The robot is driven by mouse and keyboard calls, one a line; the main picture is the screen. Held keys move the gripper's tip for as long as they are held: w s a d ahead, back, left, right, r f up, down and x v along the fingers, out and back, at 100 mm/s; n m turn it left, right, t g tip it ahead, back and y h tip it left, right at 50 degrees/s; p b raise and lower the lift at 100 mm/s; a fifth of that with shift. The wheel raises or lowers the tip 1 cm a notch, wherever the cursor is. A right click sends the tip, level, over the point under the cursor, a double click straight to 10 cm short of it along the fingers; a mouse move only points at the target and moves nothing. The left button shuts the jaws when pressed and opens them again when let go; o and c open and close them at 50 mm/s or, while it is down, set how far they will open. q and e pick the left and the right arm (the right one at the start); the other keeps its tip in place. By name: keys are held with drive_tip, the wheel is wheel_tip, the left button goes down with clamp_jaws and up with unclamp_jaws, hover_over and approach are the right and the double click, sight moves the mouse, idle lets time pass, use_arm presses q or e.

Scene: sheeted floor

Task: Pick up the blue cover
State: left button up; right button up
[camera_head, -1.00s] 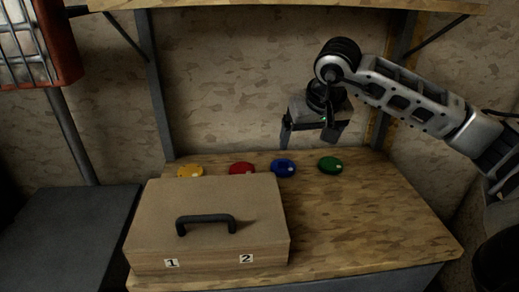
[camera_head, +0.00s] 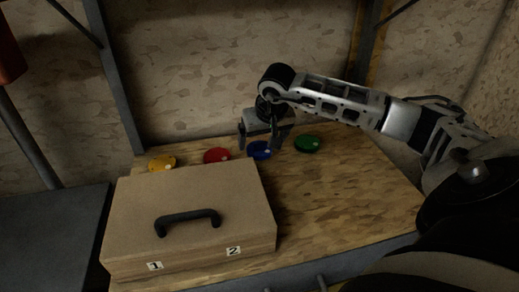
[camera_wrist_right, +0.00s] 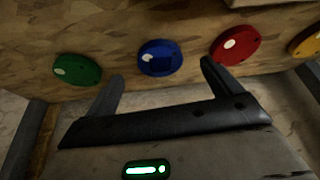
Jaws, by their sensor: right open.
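The blue cover (camera_head: 260,150) is a small round disc lying on the wooden table, between the red and green covers. My right gripper (camera_head: 262,150) is open and hangs just above it, with its fingers partly in front of the cover. In the right wrist view the blue cover (camera_wrist_right: 160,58) lies ahead of the gap between the two open fingertips (camera_wrist_right: 162,72), with nothing held. My left gripper is not in view.
A yellow cover (camera_head: 162,163), a red cover (camera_head: 217,155) and a green cover (camera_head: 307,144) share the row. A lidded box (camera_head: 180,205) with a black handle and labels 1 and 2 stands in front. The table's right side (camera_head: 350,200) is bare. A grey post (camera_head: 114,75) stands at the back left.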

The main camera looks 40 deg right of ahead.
sight(260, 148)
drive_tip(key=x, duration=0.4)
drive_tip(key=shift+w+d+f+p, duration=0.2)
drive_tip(key=shift+w+p, duration=0.1)
drive_tip(key=shift+p, duration=0.05)
drive_tip(key=shift+c, duration=0.3)
drive_tip(key=c, duration=1)
drive_tip(key=shift+r, duration=0.1)
drive_tip(key=shift+c, duration=0.8)
